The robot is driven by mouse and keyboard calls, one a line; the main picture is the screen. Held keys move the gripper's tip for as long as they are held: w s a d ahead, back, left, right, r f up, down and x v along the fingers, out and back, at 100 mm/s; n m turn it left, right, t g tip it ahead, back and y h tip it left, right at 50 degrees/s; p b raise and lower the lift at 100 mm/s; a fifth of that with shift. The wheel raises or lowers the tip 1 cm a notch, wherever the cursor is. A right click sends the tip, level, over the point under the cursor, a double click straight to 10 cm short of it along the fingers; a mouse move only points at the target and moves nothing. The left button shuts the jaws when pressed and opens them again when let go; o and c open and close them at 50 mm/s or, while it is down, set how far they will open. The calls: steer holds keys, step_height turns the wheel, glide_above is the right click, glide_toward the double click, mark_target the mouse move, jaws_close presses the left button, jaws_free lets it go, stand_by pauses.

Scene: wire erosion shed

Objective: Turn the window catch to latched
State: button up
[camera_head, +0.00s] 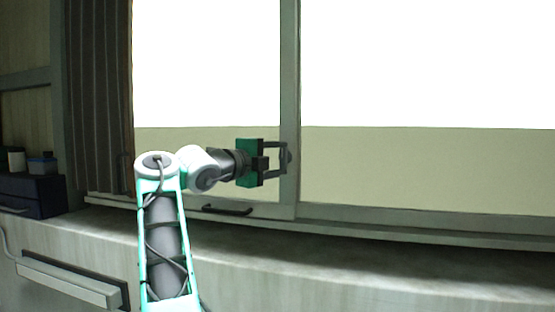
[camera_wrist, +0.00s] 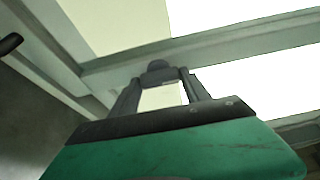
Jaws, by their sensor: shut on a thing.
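The window catch (camera_head: 289,156) is a small dark grey part on the upright frame bar between the two panes. My gripper (camera_head: 282,158) reaches it from the left, with its two fingers at the bar and shut on the catch. In the wrist view the catch (camera_wrist: 159,70) shows as a rounded grey piece between the fingertips of my gripper (camera_wrist: 161,77). The fingers hide part of it. I cannot tell from these views which way the catch is turned.
The window frame (camera_head: 290,80) runs upright behind the fingers. A black handle (camera_head: 228,210) is on the lower rail. A ribbed curtain (camera_head: 97,100) hangs at the left. A dark box (camera_head: 38,193) with small containers stands far left. The sill (camera_head: 400,262) looks clear at the right.

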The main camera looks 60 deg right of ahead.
steer(key=shift+r, duration=0.1)
steer(key=o, duration=1.4)
steer(key=b+v, duration=0.1)
steer(key=v, duration=0.6)
steer(key=shift+a+b, duration=0.35)
steer(key=shift+a, duration=0.05)
